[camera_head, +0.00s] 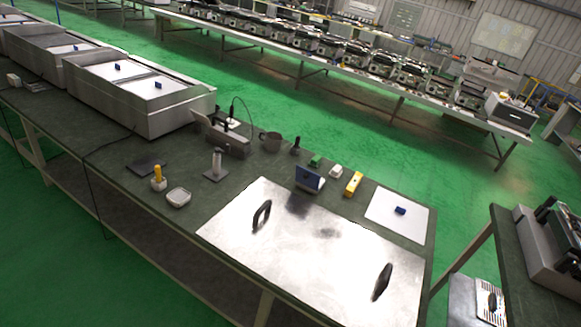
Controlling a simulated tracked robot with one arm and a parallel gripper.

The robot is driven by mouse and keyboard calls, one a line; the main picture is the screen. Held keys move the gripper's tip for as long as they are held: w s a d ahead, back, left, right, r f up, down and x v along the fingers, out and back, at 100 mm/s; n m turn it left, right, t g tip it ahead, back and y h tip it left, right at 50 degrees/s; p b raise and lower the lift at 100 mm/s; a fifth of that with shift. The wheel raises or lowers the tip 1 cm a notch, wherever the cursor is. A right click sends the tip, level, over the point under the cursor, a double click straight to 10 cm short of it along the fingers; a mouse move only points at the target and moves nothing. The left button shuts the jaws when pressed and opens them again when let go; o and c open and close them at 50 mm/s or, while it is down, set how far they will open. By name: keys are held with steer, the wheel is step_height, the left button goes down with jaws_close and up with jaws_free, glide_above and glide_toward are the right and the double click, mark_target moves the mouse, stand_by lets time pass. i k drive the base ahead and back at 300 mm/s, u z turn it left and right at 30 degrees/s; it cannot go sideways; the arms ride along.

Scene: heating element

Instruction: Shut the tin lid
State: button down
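I cannot tell for sure which thing is the tin. A small silvery box with a dark blue upright panel (309,179) stands on the green-topped bench, just beyond a large metal plate; its panel looks like a raised lid. A small pale square dish or tin (178,198) lies further left near the bench's front edge, and I see no hinged lid on it. My gripper is not in this view.
The shiny metal plate (318,257) with two black handles covers the bench's near end. A yellow block (353,184), a white sheet with a blue block (400,211) and an upright metal cylinder (216,164) stand around. Large metal units (140,95) fill the left.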

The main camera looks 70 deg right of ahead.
mark_target(309, 179)
steer(key=z, duration=0.45)
steer(key=i, duration=1.15)
steer(key=z, duration=1.15)
steer(key=i, duration=0.5)
steer(key=z, duration=0.2)
